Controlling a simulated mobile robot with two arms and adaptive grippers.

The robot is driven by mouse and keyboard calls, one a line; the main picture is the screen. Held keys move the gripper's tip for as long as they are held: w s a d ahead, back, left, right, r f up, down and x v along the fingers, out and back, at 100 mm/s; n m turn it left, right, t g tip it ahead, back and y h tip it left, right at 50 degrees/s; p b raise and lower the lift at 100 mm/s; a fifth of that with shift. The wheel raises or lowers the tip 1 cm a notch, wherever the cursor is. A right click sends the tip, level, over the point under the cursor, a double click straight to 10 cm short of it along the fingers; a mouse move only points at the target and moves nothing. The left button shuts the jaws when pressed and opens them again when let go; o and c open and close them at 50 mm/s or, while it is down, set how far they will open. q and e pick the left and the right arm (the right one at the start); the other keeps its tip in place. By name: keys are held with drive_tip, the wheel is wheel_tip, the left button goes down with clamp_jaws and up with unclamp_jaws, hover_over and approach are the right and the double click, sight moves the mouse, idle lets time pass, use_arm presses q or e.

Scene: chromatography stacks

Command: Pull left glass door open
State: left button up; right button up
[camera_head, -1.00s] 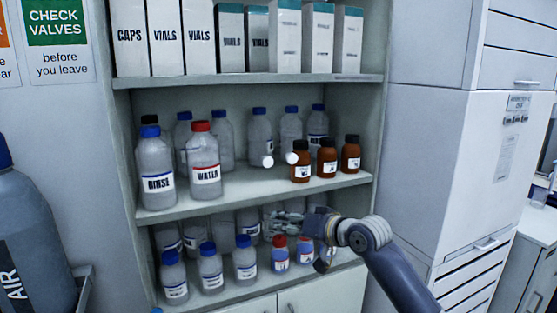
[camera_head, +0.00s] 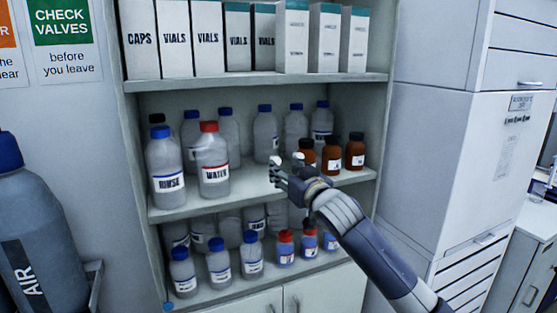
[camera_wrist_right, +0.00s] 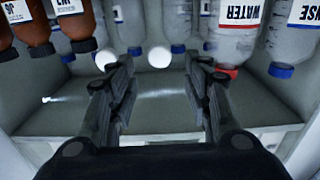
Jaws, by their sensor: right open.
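Two small white round knobs stand side by side in front of the middle shelf: the left knob (camera_head: 275,160) and the right knob (camera_head: 298,156). The clear glass of the doors can hardly be made out. My right gripper (camera_head: 284,172) is open and empty, at the knobs and partly overlapping them. In the right wrist view, which is upside down, the left door's knob (camera_wrist_right: 158,56) lies between the open fingertips (camera_wrist_right: 160,65). The right door's knob (camera_wrist_right: 105,59) lies beside the left-hand finger, outside the jaws. Contact cannot be told. My left gripper is not in view.
Behind the knobs, the middle shelf (camera_head: 240,198) holds clear bottles and brown bottles (camera_head: 332,155). Boxes stand above and more bottles below. A grey AIR cylinder (camera_head: 40,220) stands at left. A white cabinet (camera_head: 470,180) stands close at right.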

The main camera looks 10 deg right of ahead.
sight(277, 162)
drive_tip(key=w, duration=0.2)
drive_tip(key=w+p, duration=0.1)
drive_tip(key=shift+w+a+r, duration=0.1)
drive_tip(key=shift+w+a, duration=0.1)
drive_tip(key=shift+a, duration=0.1)
drive_tip(key=shift+w+a, duration=0.2)
drive_tip(key=shift+w, duration=0.7)
clamp_jaws()
